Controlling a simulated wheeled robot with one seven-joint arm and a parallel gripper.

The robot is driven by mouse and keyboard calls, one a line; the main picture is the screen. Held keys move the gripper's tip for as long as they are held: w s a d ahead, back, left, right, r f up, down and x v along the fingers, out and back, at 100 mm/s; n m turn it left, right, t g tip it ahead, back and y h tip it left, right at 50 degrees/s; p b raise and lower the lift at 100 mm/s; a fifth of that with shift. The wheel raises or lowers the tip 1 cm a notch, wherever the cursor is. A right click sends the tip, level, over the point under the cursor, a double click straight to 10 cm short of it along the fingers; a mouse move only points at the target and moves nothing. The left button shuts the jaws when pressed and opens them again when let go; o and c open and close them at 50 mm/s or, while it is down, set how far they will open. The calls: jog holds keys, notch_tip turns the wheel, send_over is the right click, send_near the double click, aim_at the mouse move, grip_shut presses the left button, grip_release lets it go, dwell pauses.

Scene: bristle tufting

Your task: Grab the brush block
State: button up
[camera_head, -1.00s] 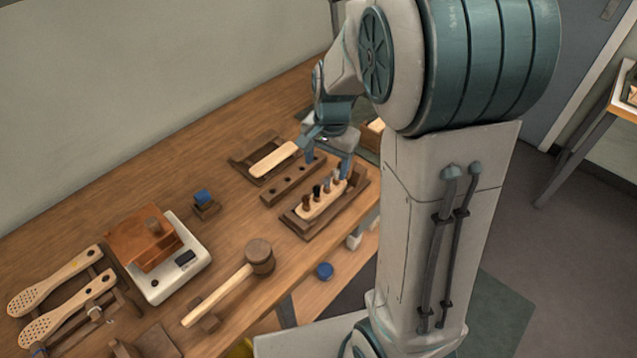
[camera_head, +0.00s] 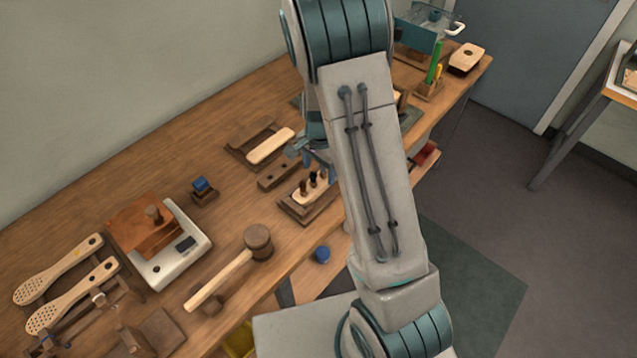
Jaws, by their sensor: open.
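A long pale wooden block (camera_head: 270,146), which looks like the brush block, lies partly over a dark wooden cradle (camera_head: 240,139) at the back middle of the bench. Another pale block with several dark and light tufts or pegs (camera_head: 311,188) sits in a dark tray (camera_head: 300,214) nearer the front edge. My gripper (camera_head: 306,153) is open, just right of the long pale block's right end. My arm hides part of it and the right of the tray. I cannot tell whether a finger touches the block.
A dark strip with holes (camera_head: 277,177) lies between cradle and tray. A mallet (camera_head: 235,268), a white scale (camera_head: 178,258) with a brown block and perforated paddles (camera_head: 70,295) are at left. A green-handled tool (camera_head: 435,65) and pale block (camera_head: 466,58) stand at far right.

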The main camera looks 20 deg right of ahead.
aim_at(319, 181)
jog(key=shift+w+f+p, duration=0.1)
jog(key=shift+f+p, duration=0.45)
jog(key=shift+f, duration=2.1)
jog(key=c, duration=1.1)
